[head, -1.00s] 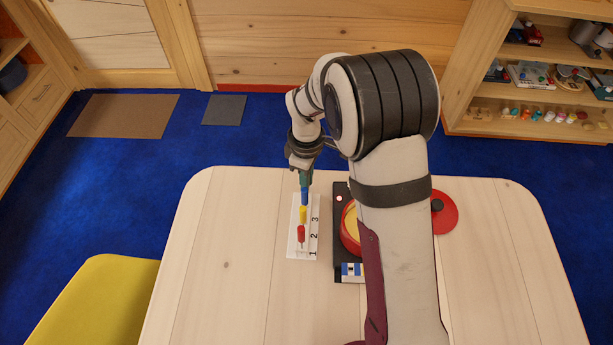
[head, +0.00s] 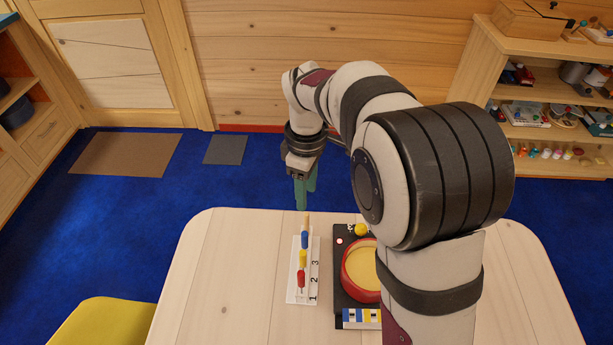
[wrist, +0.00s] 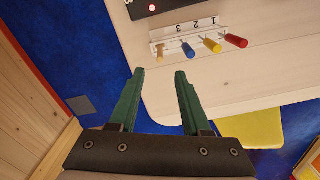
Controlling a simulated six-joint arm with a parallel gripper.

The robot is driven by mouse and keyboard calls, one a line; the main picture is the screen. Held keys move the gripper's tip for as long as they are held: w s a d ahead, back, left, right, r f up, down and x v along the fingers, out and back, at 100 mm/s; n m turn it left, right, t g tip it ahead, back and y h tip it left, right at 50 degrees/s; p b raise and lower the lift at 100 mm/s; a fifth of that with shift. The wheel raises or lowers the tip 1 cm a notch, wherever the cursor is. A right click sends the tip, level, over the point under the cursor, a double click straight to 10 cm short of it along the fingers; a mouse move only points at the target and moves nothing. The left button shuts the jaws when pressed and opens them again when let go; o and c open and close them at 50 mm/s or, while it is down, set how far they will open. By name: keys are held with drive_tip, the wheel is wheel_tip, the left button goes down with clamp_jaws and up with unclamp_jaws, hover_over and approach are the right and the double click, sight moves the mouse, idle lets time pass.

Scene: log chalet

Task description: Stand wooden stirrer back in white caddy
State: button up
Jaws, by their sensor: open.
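The white caddy (head: 311,290) lies on the table with the numbers 1, 2, 3 along it; it also shows in the wrist view (wrist: 206,24). The wooden stirrer (head: 306,220) stands at the caddy's far end, beyond the blue one; its tan handle shows in the wrist view (wrist: 159,51). It looks upright, but its foot is hard to see. The red (wrist: 236,40), yellow (wrist: 211,46) and blue (wrist: 188,49) stirrers stand in a row beside it. My gripper (head: 304,204) is open and empty, above and behind the caddy, its green fingers (wrist: 160,74) apart from the wooden stirrer.
A black base (head: 348,310) with a red-rimmed round pot (head: 347,275) and a yellow knob (head: 361,230) stands right of the caddy, partly behind my arm. The table (head: 230,275) is clear on the left. A yellow seat (head: 105,325) is at the left front.

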wheel_tip(320, 180, up, 4)
drive_tip(key=shift+r, duration=0.1)
idle(0.4)
drive_tip(key=s+d+r+m, duration=0.3)
drive_tip(key=s+d+m, duration=0.3)
drive_tip(key=s+m, duration=0.45)
drive_tip(key=s+d+f+m+y, duration=0.1)
drive_tip(key=s+m, duration=0.3)
drive_tip(key=s, duration=0.4)
drive_tip(key=s+d+f+m, duration=0.2)
drive_tip(key=s+m, duration=0.3)
drive_tip(key=s, duration=0.3)
drive_tip(key=shift+s+f+y, duration=0.15)
drive_tip(key=shift+f+y, duration=0.25)
drive_tip(key=shift+f, duration=0.05)
